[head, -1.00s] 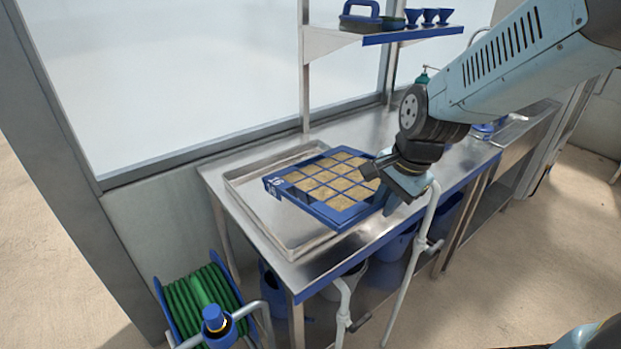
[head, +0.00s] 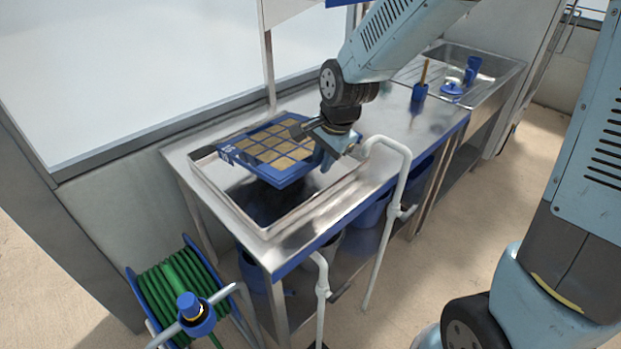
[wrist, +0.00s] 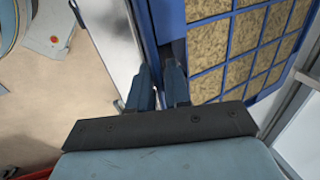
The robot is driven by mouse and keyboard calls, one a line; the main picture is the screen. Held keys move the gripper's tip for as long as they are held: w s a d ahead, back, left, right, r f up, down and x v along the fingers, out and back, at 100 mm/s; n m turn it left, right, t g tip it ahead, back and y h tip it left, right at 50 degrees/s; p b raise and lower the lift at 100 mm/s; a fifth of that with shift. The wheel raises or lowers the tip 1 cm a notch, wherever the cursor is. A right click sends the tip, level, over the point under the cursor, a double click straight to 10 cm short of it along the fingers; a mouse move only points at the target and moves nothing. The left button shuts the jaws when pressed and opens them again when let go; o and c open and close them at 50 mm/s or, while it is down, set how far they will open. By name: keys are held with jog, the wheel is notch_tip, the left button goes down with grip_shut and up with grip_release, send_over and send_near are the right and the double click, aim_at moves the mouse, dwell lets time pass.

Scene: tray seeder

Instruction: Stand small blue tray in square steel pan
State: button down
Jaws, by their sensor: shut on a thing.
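The small blue tray (head: 284,183) holds several square cells of brown fill. It hangs, roughly level, over the back part of the square steel pan (head: 266,233), with a dark shadow on the pan floor below it. My gripper (head: 313,131) is shut on the tray's right edge. In the wrist view my fingertips (wrist: 157,88) are on either side of the tray's blue side wall (wrist: 149,40). The pan's right rim is partly hidden by my gripper.
The pan lies on a steel bench (head: 395,128) with a blue front edge. A white pipe (head: 392,143) rises at the front. A blue cup (head: 419,92) and a sink (head: 490,65) are at the right. A green hose reel (head: 180,290) stands front left.

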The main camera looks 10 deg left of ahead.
send_over(307, 188)
jog(key=f, duration=0.5)
jog(key=shift+s+d+f, duration=0.25)
jog(key=shift+d+f, duration=0.05)
jog(key=shift+f, duration=1.55)
jog(key=c, duration=1.1)
grip_release()
jog(key=shift+r, duration=0.1)
jog(key=v, duration=1.2)
jog(key=shift+d, duration=0.15)
